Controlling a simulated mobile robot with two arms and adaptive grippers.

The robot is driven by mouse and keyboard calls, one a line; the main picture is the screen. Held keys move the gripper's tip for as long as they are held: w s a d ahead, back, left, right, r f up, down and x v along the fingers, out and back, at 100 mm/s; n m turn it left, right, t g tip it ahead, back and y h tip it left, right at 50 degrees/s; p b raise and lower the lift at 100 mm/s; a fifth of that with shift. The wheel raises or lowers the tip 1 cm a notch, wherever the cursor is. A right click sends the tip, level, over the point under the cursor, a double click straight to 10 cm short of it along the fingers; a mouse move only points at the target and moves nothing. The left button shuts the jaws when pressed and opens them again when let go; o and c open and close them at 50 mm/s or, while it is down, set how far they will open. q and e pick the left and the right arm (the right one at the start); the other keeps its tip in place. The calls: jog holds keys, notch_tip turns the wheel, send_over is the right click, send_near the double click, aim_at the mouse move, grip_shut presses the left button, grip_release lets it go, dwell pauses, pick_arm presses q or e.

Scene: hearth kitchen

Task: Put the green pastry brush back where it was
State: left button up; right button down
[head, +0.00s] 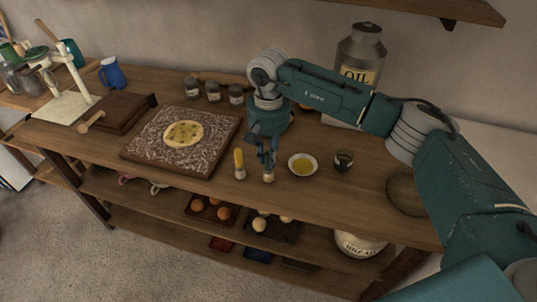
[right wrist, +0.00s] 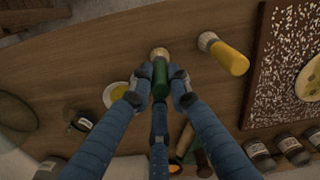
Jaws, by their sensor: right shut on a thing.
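My right gripper (head: 267,150) is shut on the green pastry brush (right wrist: 160,77), with its fingers around the green handle. In the head view the brush hangs roughly upright under the gripper, its pale bristle end (head: 269,178) down at the tabletop; I cannot tell whether it touches the wood. Most of the handle is hidden by the fingers in the head view. My left gripper is not in view.
A white bowl of oil (head: 302,164) and a small dark glass (head: 343,161) stand right of the brush. A floured board (head: 146,150) with dough (head: 184,134) lies left. Spice jars (head: 213,92) and an oil can (head: 361,55) stand behind. The front table edge is close.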

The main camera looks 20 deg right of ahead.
jog(key=shift+f, duration=0.3)
jog(key=shift+f, duration=0.1)
jog(key=shift+f+b, duration=0.1)
jog(key=shift+b, duration=0.2)
jog(key=c, duration=1.6)
grip_release()
jog(key=shift+c, duration=0.2)
jog(key=shift+r, duration=0.2)
